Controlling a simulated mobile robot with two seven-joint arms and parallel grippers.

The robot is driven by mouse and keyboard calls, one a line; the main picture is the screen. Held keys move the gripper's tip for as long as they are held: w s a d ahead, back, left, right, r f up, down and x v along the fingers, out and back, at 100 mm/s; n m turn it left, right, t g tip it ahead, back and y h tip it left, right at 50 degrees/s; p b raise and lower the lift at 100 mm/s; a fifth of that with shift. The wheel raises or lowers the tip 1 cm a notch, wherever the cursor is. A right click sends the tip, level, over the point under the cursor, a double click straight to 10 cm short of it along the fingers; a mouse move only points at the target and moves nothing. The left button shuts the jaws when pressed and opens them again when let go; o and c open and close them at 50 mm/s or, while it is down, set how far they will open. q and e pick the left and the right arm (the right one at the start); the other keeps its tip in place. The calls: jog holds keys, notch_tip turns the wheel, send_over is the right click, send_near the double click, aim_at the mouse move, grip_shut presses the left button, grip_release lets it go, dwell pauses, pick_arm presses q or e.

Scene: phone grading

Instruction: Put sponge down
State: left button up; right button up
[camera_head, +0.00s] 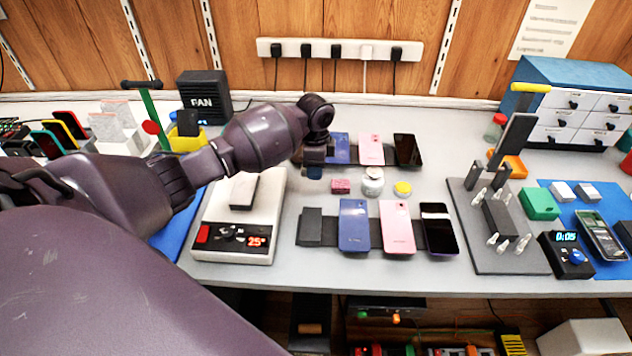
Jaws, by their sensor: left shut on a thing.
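My left gripper (315,165) points down over the middle of the table, left of a small pink block (341,186) that looks like a sponge. The gripper is shut on a small dark blue thing (314,173), mostly hidden by the fingers; I cannot tell whether this is a sponge. The pink block lies on the table, just right of the gripper and apart from it as far as I can see. A white-lidded jar (373,182) and a yellow-topped tin (403,188) stand to the right of the pink block. My right gripper is not in view.
A heating plate (218,218) with a phone on it is at left. Blue (354,225), pink (397,227) and black (439,229) phones lie in front, with another row behind. A grey press base (480,256) stands right. Some bare table shows around the jars.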

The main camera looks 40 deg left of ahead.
aim_at(315, 188)
pick_arm(q)
notch_tip(315, 188, down, 5)
jog(key=shift+f+b, duration=0.1)
jog(key=shift+b, duration=0.5)
jog(key=shift+f, duration=0.2)
jog(key=shift+r, duration=0.1)
jog(key=o, duration=0.9)
